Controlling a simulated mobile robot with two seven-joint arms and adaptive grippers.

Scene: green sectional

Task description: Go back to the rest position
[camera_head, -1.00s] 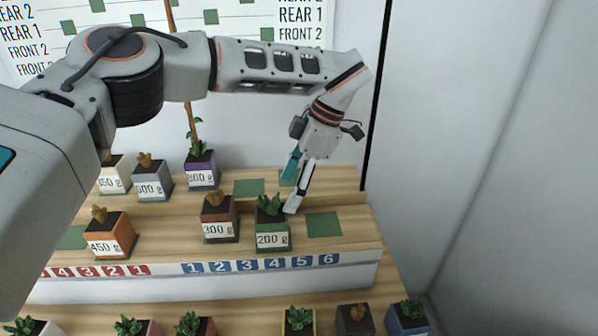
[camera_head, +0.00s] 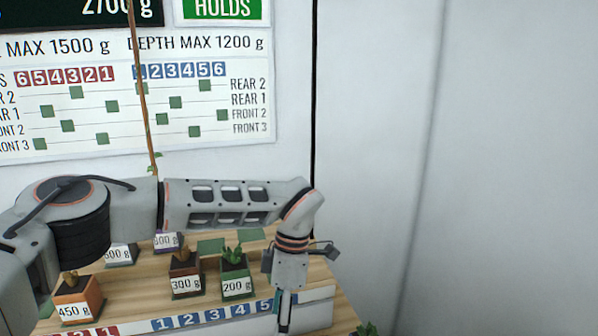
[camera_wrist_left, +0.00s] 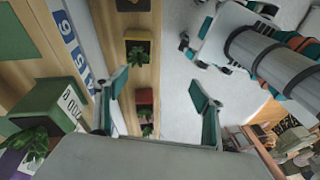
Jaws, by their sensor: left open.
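My left gripper (camera_head: 284,318) is at the lower middle of the head view, to the right of the green 200 g pot (camera_head: 237,278) and apart from it. Its fingers point down, and their tips are near the bottom edge of the picture. In the left wrist view the fingers of the gripper (camera_wrist_left: 161,88) stand wide apart with nothing between them. The green pot (camera_wrist_left: 45,108) also shows at the left there. It stands on the wooden shelf with its plant in it. My right gripper is not seen.
A brown 300 g pot (camera_head: 186,273) and an orange 450 g pot (camera_head: 78,297) stand on the wooden shelf at left. A white chart board (camera_head: 130,110) hangs behind. The right is plain wall. Below, a yellow-rimmed pot (camera_wrist_left: 138,45) and a red pot (camera_wrist_left: 144,98) stand on the lower shelf.

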